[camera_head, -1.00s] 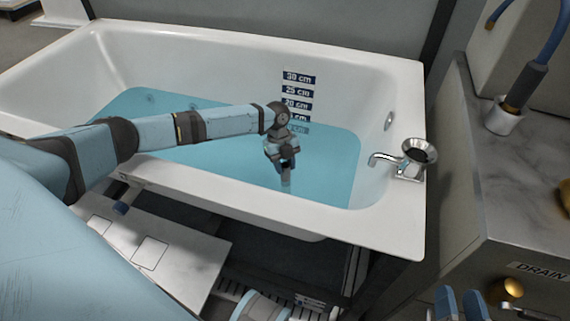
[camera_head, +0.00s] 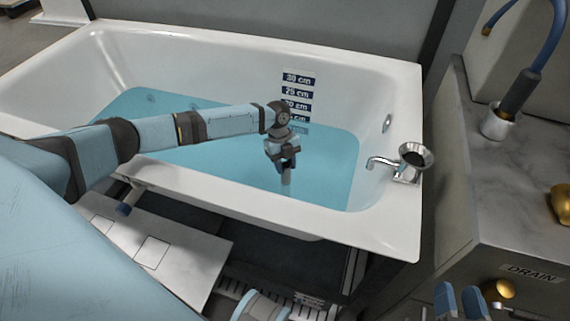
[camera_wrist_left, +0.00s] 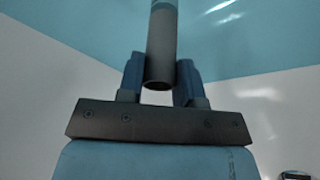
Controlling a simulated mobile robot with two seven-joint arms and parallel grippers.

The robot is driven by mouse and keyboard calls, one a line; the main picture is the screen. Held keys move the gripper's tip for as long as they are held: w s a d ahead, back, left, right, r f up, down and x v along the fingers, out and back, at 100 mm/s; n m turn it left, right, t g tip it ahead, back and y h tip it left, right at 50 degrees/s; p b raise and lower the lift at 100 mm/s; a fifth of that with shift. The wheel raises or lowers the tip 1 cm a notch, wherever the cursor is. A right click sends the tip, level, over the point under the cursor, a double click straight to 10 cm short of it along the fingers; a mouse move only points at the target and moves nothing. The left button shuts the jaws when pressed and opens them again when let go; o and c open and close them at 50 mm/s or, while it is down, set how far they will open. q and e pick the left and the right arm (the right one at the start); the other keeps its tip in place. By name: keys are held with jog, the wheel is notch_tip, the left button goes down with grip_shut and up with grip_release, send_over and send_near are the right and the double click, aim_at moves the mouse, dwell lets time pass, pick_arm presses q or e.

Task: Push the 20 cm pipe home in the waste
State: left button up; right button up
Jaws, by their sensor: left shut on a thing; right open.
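My left gripper (camera_head: 287,160) is over the water near the tap end of the tub. It is shut on a grey pipe (camera_head: 286,180), which hangs down upright below the fingers to the water. In the left wrist view the two blue fingers (camera_wrist_left: 159,82) hold the pipe (camera_wrist_left: 163,45) on both sides, and its near open end shows between them. The pipe's lower end and the waste are not visible. My right gripper (camera_head: 461,300) shows at the bottom edge, its two blue fingers apart, in front of the drawer marked DRAIN.
The white bathtub (camera_head: 395,225) holds blue water (camera_head: 335,170). Depth labels (camera_head: 297,92) are on its far wall. A chrome tap (camera_head: 385,162) stands on the right rim. A marble counter (camera_head: 540,150) with a hose nozzle (camera_head: 515,95) is at the right. A pale panel (camera_head: 190,255) lies in front of the tub.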

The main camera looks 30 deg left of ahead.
pick_arm(q)
jog(key=shift+w+a+r+p, duration=0.15)
jog(key=shift+r+p, duration=0.2)
jog(key=shift+r, duration=0.3)
dwell(0.4)
jog(key=shift+p, duration=0.55)
dwell(0.7)
